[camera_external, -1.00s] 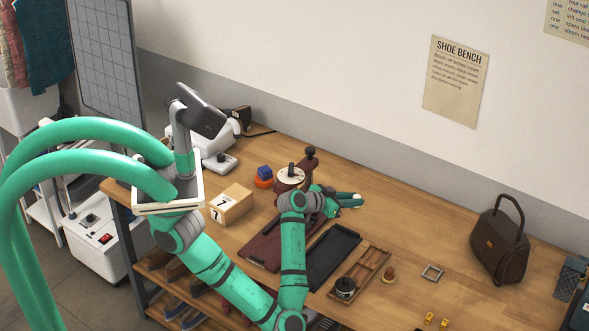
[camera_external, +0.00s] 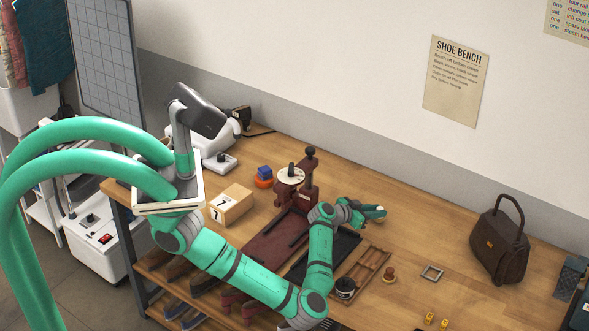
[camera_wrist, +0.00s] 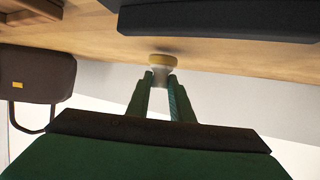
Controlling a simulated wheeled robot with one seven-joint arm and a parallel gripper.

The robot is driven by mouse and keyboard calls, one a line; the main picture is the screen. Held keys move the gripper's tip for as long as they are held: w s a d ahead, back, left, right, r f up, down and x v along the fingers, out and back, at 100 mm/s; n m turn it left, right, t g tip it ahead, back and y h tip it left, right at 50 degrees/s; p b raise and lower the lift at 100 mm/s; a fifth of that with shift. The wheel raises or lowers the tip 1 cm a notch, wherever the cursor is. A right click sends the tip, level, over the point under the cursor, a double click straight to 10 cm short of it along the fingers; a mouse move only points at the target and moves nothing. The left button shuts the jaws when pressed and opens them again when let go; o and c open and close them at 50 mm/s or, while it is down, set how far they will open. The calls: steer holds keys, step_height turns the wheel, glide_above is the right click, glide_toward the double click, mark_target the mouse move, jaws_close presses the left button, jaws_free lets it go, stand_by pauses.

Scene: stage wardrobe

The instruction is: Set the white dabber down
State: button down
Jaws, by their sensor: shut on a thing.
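My gripper (camera_external: 370,213) is shut on the white dabber (camera_external: 381,209), out over the right part of the bench beyond the black tray. In the wrist view, where the bench is at the top, the two green fingers of my gripper (camera_wrist: 161,78) pinch the dabber (camera_wrist: 162,60). Its pale body sits between the fingertips and its tan end faces the wood. I cannot tell whether that end touches the bench top.
A wooden compartment rack (camera_external: 374,258) with a dark jar (camera_external: 345,287) is in front. A small wooden knob (camera_external: 389,273) and a square frame (camera_external: 432,272) lie right. Bare bench separates my gripper from the handbag (camera_external: 499,243).

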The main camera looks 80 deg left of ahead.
steer(key=shift+f, duration=0.45)
steer(key=c, duration=1.6)
jaws_free()
steer(key=shift+f, duration=0.1)
steer(key=shift+o, duration=0.2)
steer(key=shift+s, duration=0.1)
steer(key=v, duration=1.2)
